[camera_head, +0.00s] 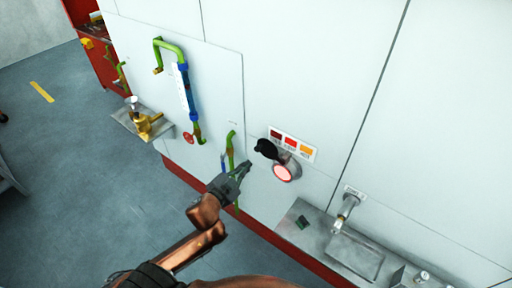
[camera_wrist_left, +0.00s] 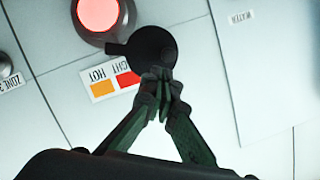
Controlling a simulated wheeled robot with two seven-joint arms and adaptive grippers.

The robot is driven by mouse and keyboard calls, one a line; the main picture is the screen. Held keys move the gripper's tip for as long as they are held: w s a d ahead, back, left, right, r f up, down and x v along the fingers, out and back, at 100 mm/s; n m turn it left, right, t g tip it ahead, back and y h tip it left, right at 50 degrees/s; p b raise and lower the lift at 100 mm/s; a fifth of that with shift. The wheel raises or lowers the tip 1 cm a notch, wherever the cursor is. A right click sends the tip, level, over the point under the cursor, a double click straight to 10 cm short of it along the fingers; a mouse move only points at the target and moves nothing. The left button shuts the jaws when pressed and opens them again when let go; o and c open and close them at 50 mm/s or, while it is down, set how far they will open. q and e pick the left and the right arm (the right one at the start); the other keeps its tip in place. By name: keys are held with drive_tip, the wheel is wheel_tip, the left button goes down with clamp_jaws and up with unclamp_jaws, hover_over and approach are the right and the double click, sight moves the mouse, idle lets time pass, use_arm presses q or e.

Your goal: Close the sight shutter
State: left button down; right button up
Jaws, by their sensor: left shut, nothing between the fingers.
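The sight shutter (camera_head: 266,148) is a black disc with a short tab, swung up and left of the glowing red sight port (camera_head: 284,171). The port's glowing face is uncovered. In the left wrist view the black shutter (camera_wrist_left: 150,47) lies beside the port (camera_wrist_left: 98,13), the tab pointing towards the port's rim. My left gripper (camera_head: 245,166) is shut and empty, just below and left of the shutter. In the left wrist view its fingertips (camera_wrist_left: 163,76) overlap the disc's near edge; I cannot tell whether they touch it. My right gripper is not in view.
Green pipes (camera_head: 230,150) run on the wall panel left of my gripper.

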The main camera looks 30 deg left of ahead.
use_arm(q)
wheel_tip(320, 180, up, 5)
drive_tip(key=s+d, duration=0.1)
drive_tip(key=d, duration=0.1)
drive_tip(key=p, duration=0.2)
hover_over(257, 150)
drive_tip(key=s+d, duration=0.2)
drive_tip(key=d, duration=0.1)
drive_tip(key=f, duration=0.1)
drive_tip(key=shift+a+f+t, duration=0.2)
drive_tip(key=shift+a+f, duration=0.05)
drive_tip(key=shift+f, duration=0.35)
drive_tip(key=shift+a+f+t, duration=0.2)
drive_tip(key=shift+a+f, duration=0.05)
drive_tip(key=shift+f, duration=0.3)
drive_tip(key=shift+a+f, duration=0.45)
drive_tip(key=shift+f, duration=0.15)
drive_tip(key=shift+h, duration=0.3)
